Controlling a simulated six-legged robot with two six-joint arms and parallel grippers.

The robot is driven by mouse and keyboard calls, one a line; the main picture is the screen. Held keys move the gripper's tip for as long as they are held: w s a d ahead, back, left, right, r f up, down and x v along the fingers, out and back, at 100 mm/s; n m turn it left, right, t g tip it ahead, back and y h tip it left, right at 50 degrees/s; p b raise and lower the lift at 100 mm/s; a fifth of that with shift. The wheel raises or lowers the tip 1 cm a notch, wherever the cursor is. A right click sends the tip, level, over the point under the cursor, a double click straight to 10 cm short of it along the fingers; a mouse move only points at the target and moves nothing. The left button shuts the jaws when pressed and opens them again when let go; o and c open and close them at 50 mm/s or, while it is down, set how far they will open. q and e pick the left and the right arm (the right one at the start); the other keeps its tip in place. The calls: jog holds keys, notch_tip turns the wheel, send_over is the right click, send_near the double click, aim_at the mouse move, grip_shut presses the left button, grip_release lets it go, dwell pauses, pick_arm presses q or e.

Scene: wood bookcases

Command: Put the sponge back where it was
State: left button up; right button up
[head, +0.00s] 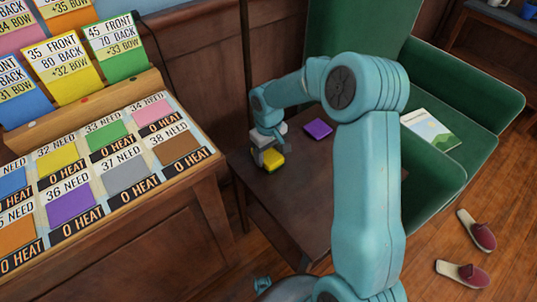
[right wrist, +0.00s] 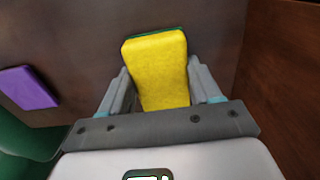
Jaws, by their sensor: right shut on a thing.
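The sponge (head: 273,159) is a yellow block at the small dark wood side table (head: 305,190). In the right wrist view the sponge (right wrist: 158,70) shows its yellow face, with a green layer along its far edge. My right gripper (head: 268,150) is shut on it, with one finger on each side. The gripper covers part of the sponge in the head view. I cannot tell whether the sponge touches the tabletop. My left gripper is not in view.
A flat purple piece (head: 318,128) lies on the side table near the sponge. A green armchair (head: 430,90) with a book (head: 430,130) stands to the right. A wooden cabinet with colored cards (head: 150,225) stands left. Two slippers (head: 477,230) lie on the floor.

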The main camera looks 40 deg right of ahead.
aim_at(268, 154)
jog(key=shift+f, duration=0.25)
jog(key=o, duration=0.9)
jog(key=shift+o, duration=0.2)
jog(key=shift+r, duration=0.1)
jog(key=shift+r, duration=0.35)
notch_tip(268, 154, up, 12)
jog(key=p, duration=0.3)
jog(key=shift+f, duration=0.25)
